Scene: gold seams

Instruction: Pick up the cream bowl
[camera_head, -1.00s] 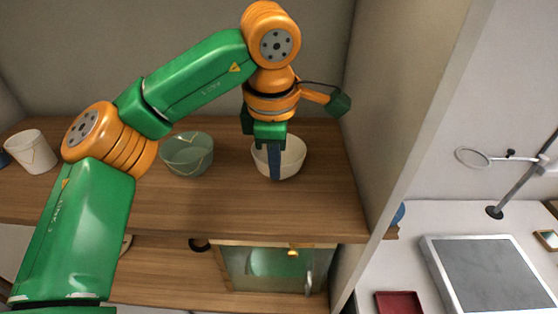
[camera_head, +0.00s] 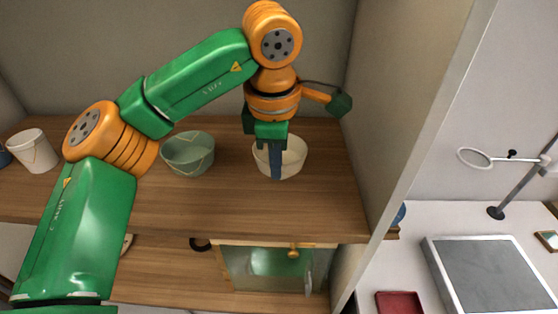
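The cream bowl (camera_head: 294,160) stands upright on the wooden shelf, right of the green bowl. My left gripper (camera_head: 274,163) points down at the bowl's near left side. One blue finger shows in front of the bowl and covers part of its wall and rim; the other finger is mostly hidden. I cannot tell whether the fingers are closed on the wall or just around it. The bowl appears to rest on the shelf. My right gripper is not in view.
A green bowl (camera_head: 188,154) with gold seams stands left of the cream bowl. A white cup (camera_head: 33,151) with gold seams is at the far left. A side wall (camera_head: 418,130) bounds the shelf on the right. The shelf front (camera_head: 230,215) is clear. A glass-fronted cabinet (camera_head: 268,268) is below.

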